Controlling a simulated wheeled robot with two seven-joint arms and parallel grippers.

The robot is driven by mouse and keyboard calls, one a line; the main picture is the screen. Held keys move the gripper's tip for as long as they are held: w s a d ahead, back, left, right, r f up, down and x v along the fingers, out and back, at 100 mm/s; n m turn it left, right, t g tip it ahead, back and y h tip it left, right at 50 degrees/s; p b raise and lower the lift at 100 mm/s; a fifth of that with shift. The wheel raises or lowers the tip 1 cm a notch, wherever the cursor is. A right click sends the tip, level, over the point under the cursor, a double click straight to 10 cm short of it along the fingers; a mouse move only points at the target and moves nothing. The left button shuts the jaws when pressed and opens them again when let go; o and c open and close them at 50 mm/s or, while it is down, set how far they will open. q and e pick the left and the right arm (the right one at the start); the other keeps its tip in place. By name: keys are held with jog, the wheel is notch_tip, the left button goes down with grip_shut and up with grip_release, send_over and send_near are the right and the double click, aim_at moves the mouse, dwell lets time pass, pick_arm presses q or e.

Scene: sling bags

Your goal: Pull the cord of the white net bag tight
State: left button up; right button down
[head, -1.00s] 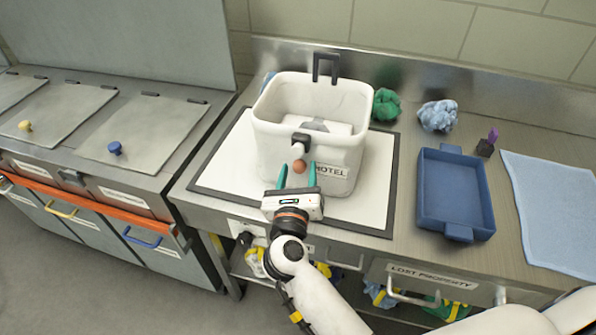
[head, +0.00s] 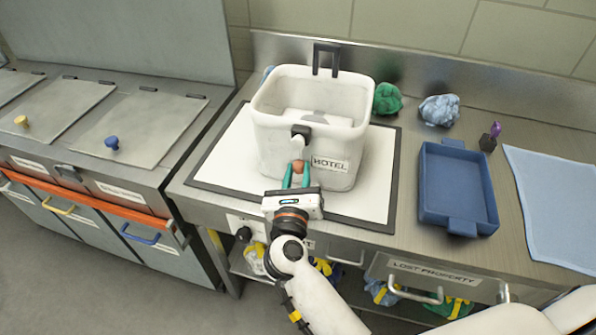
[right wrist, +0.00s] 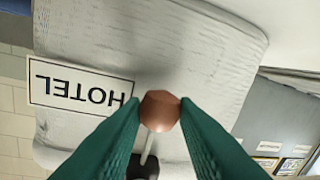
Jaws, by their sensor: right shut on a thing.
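The white net bag (head: 270,147) stands upright and open at the top, with a HOTEL label (head: 330,164) on its front; the label also shows upside down in the right wrist view (right wrist: 80,89). A black cord lock (head: 301,131) sits at the front rim. A brown bead (right wrist: 160,110) hangs below it on a short pale cord (right wrist: 148,145). My right gripper (head: 297,172) is in front of the bag, its green fingers shut on the bead, which also shows in the head view (head: 299,167). My left gripper is out of view.
The bag stands on a white mat (head: 225,160) with a dark border. A black hook (head: 327,50) is behind it. Green cloth (head: 387,98), blue cloth (head: 438,110), a blue tray (head: 457,190) and a light blue towel (head: 560,200) lie to the right. Lidded bins (head: 140,125) stand left.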

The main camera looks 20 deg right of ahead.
notch_tip(320, 180, down, 5)
jog(key=b, duration=0.2)
jog(key=shift+b, duration=0.35)
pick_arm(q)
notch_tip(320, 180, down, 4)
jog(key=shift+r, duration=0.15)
pick_arm(e)
jog(key=shift+r, duration=0.15)
jog(key=c, duration=1.1)
grip_release()
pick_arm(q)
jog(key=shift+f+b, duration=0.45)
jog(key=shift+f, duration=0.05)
pick_arm(e)
jog(key=v, duration=0.7)
jog(key=shift+s, duration=0.25)
jog(key=shift+a+r, duration=0.1)
jog(key=shift+a, duration=0.05)
